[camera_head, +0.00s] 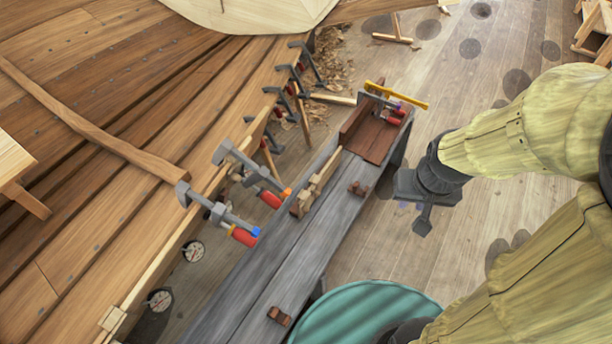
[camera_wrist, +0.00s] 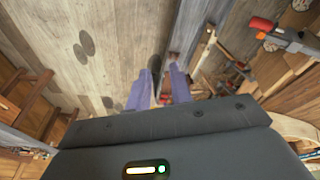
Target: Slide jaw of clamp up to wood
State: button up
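Several bar clamps sit along the hull plank edge. The nearest clamp (camera_head: 217,212) has a grey bar, a red handle and a blue end. The clamp beyond it (camera_head: 250,170) has a red handle and an orange end. Smaller dark clamps (camera_head: 292,80) follow farther up the edge. I cannot tell which jaws touch the wood. A red-handled clamp (camera_wrist: 276,34) shows at upper right in the wrist view. My gripper (camera_head: 415,208) is right of the bench, away from the clamps. Its purple fingers (camera_wrist: 160,72) are apart, with nothing seen between them.
A long grey bench (camera_head: 285,245) runs beside the hull (camera_head: 90,110). It carries a wooden plane (camera_head: 315,185), small brown blocks (camera_head: 279,316) and a brown box (camera_head: 368,140) with yellow and red tools. A teal round object (camera_head: 365,315) stands at the front. Floor at right is partly open.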

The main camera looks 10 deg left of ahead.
jog(key=n+y+p, duration=0.4)
jog(key=n+y, duration=0.6)
jog(key=n, duration=0.5)
send_near(272, 178)
jog(key=b+x, duration=0.2)
jog(key=x, duration=0.1)
jog(key=b+x, duration=0.2)
jog(key=b, duration=0.1)
jog(key=f+b+x, duration=0.1)
jog(key=b+x, duration=0.2)
jog(key=shift+s+d+f, duration=0.1)
jog(key=shift+f, duration=0.05)
jog(key=shift+a+r, duration=0.25)
jog(key=shift+a, duration=0.45)
jog(key=shift+c, duration=0.4)
